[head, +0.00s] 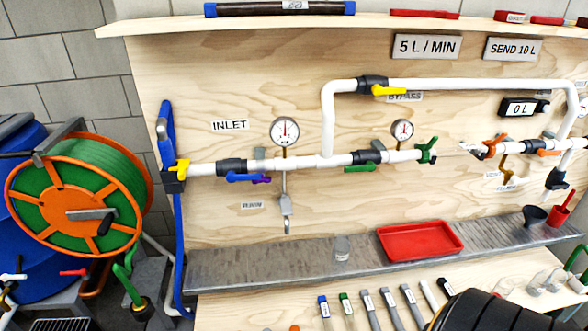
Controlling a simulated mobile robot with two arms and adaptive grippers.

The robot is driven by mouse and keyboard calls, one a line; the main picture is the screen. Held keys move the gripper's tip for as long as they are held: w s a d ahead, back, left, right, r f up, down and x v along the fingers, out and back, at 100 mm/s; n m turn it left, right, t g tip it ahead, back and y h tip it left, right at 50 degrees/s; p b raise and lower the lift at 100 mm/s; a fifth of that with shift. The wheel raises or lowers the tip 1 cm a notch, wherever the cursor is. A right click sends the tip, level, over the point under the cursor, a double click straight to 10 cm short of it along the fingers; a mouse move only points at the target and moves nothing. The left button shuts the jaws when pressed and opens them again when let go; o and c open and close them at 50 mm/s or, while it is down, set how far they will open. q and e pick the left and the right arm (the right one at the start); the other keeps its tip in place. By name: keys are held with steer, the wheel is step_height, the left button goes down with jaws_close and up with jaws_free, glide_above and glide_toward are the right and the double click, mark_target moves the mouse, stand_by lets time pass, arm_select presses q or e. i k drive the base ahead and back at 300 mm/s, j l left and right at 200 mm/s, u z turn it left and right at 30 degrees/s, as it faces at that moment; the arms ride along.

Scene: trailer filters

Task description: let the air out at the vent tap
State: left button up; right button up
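A small brass tap (504,172) hangs under the white pipe on the right of the board. A small label (491,174) beside it seems to read VENT, but it is too small to be sure. The tap's handle position cannot be made out. Just above it, an orange-handled fitting (495,146) sits at the pipe's open left end. A valve with an orange lever (546,152) is to its right. Neither gripper shows in the head view.
A gap separates this pipe from the green fitting (428,151). The metal shelf (280,252) below carries a red tray (420,241), a glass jar (342,247), a black funnel (534,215) and a red cup (561,217). A dark rounded shape blocks the bottom right.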

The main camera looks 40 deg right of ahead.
mark_target(514, 179)
steer(key=l+z, duration=0.1)
steer(key=z, duration=0.75)
steer(key=i+l+z, duration=0.1)
steer(key=l+z, duration=0.3)
steer(key=i+l+z, duration=0.15)
steer(key=l+z, duration=0.25)
steer(key=i+l+z, duration=0.2)
steer(key=l+z, duration=0.15)
steer(key=i+l, duration=0.35)
steer(key=i+l+z, duration=0.15)
steer(key=i+l, duration=0.2)
steer(key=l, duration=0.25)
steer(key=i+j+z, duration=0.1)
steer(key=i+j, duration=0.1)
